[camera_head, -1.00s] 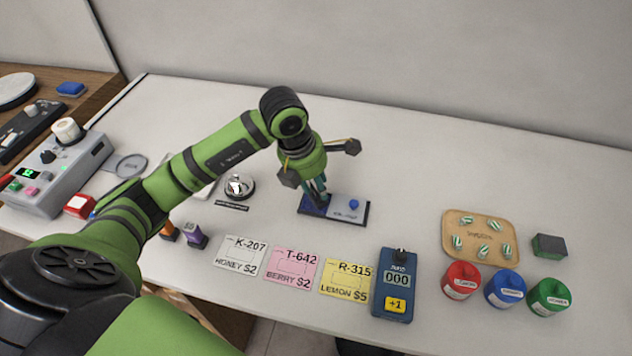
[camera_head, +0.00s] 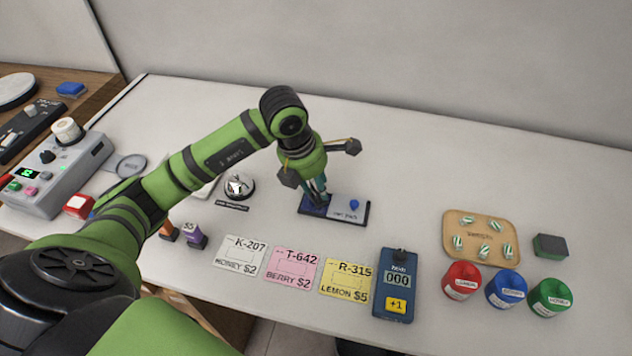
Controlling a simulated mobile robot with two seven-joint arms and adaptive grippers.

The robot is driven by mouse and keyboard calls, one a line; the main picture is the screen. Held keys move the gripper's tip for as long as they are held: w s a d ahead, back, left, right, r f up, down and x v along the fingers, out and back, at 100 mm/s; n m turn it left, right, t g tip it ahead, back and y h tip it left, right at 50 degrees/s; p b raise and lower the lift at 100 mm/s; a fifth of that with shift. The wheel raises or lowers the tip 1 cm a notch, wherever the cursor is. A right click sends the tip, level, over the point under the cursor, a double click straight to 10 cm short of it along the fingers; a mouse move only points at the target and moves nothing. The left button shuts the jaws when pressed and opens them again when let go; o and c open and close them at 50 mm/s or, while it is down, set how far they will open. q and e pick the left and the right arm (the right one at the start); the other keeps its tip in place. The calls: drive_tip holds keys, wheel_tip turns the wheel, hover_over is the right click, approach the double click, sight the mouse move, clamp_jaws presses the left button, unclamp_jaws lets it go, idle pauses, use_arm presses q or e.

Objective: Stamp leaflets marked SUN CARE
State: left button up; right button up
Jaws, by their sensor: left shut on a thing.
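My left gripper (camera_head: 317,192) is over the left end of a dark blue ink pad tray (camera_head: 340,214), pointing down. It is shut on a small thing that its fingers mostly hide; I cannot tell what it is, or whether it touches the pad. A small blue knob (camera_head: 354,204) shows on the tray's right part. Three cards lie in a row at the front edge: white K-207 HONEY $2 (camera_head: 242,257), pink T-642 BERRY $2 (camera_head: 291,269), yellow R-315 LEMON $5 (camera_head: 345,281). I see no SUN CARE marking. An orange stamp (camera_head: 168,231) and purple stamp (camera_head: 195,238) stand left. My right gripper is out of view.
A blue counter (camera_head: 397,283) reading 000 lies right of the cards. Red (camera_head: 462,280), blue (camera_head: 504,289) and green (camera_head: 549,298) tubs stand before a tan tray (camera_head: 480,215) of striped sweets. A silver bell (camera_head: 238,186) sits left. The back counter is clear.

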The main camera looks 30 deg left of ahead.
use_arm(q)
drive_tip(key=shift+r, duration=0.1)
drive_tip(key=shift+r+p, duration=0.5)
drive_tip(key=shift+r, duration=0.1)
drive_tip(key=shift+r+p, duration=1.7)
drive_tip(key=shift+r, duration=1.1)
